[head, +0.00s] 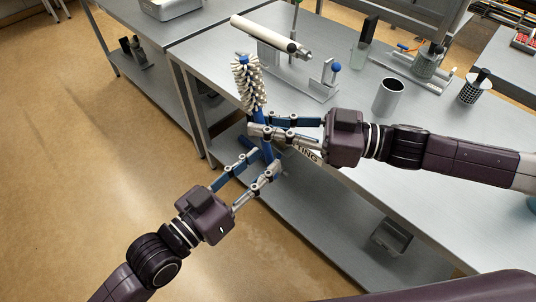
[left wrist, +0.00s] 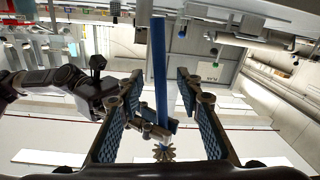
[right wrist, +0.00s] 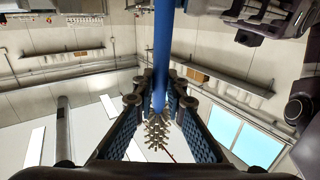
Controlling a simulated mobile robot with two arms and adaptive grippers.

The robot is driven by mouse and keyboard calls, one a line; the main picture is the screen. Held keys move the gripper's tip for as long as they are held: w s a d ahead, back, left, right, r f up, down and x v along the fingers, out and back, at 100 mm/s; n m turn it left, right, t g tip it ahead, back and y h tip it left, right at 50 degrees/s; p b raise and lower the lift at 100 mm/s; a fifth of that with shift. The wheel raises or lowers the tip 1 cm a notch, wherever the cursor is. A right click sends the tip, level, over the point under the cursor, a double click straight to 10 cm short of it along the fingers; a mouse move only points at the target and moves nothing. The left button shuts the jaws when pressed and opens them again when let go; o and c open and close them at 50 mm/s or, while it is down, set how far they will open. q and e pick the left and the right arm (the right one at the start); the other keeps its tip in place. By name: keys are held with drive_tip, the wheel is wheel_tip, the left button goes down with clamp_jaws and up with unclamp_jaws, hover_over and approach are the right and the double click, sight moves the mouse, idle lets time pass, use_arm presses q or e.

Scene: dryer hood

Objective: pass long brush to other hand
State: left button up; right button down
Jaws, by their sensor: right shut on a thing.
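The long brush has pale bristles (head: 248,85) at its upper end and a blue handle (head: 267,150) running down. My right gripper (head: 258,125) is shut on the handle just below the bristles. The right wrist view shows the handle (right wrist: 163,50) between its fingers. My left gripper (head: 264,160) is lower, with its fingers apart on either side of the lower handle. In the left wrist view the handle (left wrist: 160,70) stands between the open fingers, with a visible gap on each side. The head view does not show clearly whether they touch it.
A grey metal table (head: 340,120) lies behind and right of the brush. On it are a white cylindrical tool (head: 262,33) on a stand, a grey cup (head: 388,96) and a mesh holder (head: 474,90). A lower shelf (head: 310,215) runs beneath. The floor at left is clear.

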sight(269, 156)
use_arm(q)
drive_tip(key=shift+x, duration=1.65)
clamp_jaws()
use_arm(e)
drive_tip(key=c, duration=1.9)
unclamp_jaws()
